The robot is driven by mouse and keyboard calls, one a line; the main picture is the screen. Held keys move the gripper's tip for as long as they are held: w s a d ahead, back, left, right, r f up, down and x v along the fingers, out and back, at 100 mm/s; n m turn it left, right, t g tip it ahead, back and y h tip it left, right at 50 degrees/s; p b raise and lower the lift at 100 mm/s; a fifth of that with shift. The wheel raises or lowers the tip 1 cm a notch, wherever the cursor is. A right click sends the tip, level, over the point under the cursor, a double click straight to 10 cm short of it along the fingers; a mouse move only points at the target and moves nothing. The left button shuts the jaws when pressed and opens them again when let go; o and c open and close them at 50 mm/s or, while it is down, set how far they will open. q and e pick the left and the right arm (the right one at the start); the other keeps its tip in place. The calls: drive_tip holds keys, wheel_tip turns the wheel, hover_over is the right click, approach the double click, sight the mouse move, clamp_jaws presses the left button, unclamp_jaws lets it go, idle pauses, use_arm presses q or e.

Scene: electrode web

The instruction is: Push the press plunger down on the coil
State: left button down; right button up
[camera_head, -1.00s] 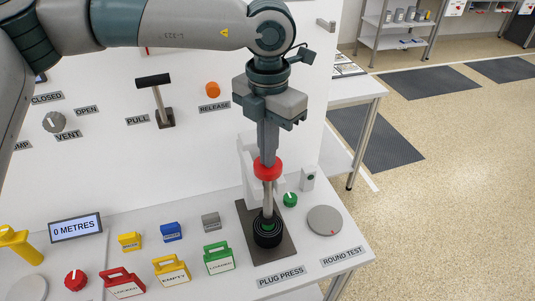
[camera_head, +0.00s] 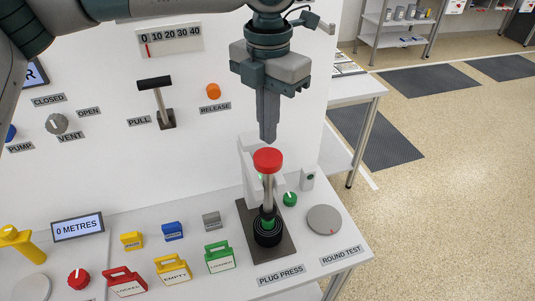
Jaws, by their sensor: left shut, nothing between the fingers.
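The press plunger has a red round cap (camera_head: 267,160) on a grey rod. The rod runs down to the black ringed coil (camera_head: 267,231), which has a green centre and sits on the dark base plate (camera_head: 286,249). A white press frame stands behind the rod. My left gripper (camera_head: 268,138) is shut and empty, pointing down just above the red cap, with a small gap seeming to lie between them. My right gripper is not in view.
A green knob (camera_head: 290,199) and a grey round disc (camera_head: 324,220) are right of the press. Red, yellow and green tags stand left of it. A T-handle (camera_head: 155,84) and an orange release button (camera_head: 213,91) are on the white panel behind.

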use_arm(q)
drive_tip(key=shift+r, duration=1.1)
